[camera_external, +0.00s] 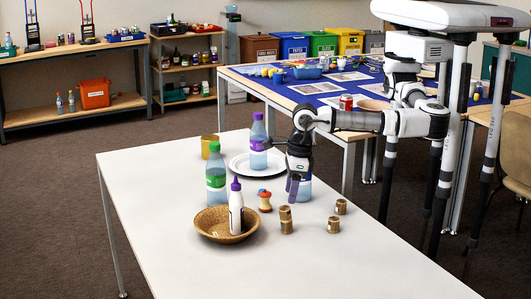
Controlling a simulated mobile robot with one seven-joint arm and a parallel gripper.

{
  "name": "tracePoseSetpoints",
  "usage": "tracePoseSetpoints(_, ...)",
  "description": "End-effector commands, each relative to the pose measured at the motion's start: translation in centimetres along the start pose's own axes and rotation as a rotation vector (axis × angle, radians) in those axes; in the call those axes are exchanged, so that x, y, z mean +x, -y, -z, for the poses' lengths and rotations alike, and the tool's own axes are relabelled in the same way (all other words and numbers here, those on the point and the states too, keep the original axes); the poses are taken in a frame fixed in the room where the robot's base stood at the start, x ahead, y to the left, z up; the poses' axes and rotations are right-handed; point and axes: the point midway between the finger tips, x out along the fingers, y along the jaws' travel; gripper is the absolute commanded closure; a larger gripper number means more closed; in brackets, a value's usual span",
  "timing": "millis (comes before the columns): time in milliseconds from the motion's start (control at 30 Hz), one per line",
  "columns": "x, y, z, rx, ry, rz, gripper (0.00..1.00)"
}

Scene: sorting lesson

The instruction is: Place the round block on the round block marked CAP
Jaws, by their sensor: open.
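Small brown round blocks stand on the white table. One (333,225) is at the front right and another (340,206) is just behind it. A taller brown round piece (286,221) stands to their left; I cannot tell whether it is one block or two stacked. No CAP marking is readable at this size. My gripper (293,190) points down above the table, behind and above the taller brown piece, apart from it. It is open, with nothing seen held.
A brown bowl (205,228) holds a white bottle with a purple cap (236,210). The table's front right (380,265) is clear.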

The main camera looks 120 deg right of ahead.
Motion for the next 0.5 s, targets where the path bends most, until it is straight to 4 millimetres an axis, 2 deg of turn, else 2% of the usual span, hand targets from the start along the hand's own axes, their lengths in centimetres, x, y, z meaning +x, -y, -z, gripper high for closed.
tracePoseSetpoints(200, -4.0, -0.1, 0.0, -0.001, 0.000, -0.002, 0.49)
tracePoseSetpoints(333, -5.4, 0.0, 0.0, -0.001, -0.001, -0.001, 0.49)
tracePoseSetpoints(500, -5.9, 0.0, 0.0, 0.000, -0.001, 0.001, 0.49)
